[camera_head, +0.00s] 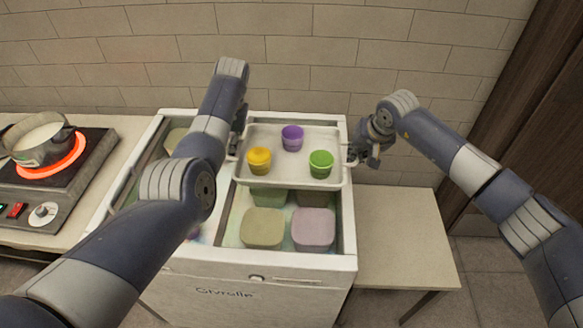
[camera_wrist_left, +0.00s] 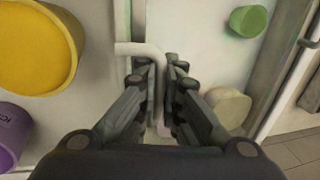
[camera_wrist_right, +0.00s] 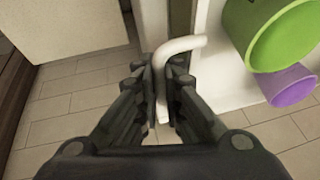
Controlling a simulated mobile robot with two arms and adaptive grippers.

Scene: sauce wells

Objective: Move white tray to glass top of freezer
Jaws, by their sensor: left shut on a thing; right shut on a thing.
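The white tray (camera_head: 268,134) is over the back right part of the white freezer (camera_head: 250,262). It carries a yellow cup (camera_head: 259,160), a purple cup (camera_head: 292,138) and a green cup (camera_head: 321,163), all upright. My left gripper (camera_head: 237,147) is shut on the tray's left handle (camera_wrist_left: 140,49), and my right gripper (camera_head: 357,154) is shut on its right handle (camera_wrist_right: 182,46). The tray looks about level. I cannot tell whether its underside touches the freezer top. My left arm hides the middle of the freezer top.
Tubs (camera_head: 262,228) show inside the freezer below the tray. A hot plate (camera_head: 45,185) with a pot (camera_head: 35,145) stands on the left counter. A low table (camera_head: 400,235) at the right is bare. A tiled wall (camera_head: 290,85) is behind.

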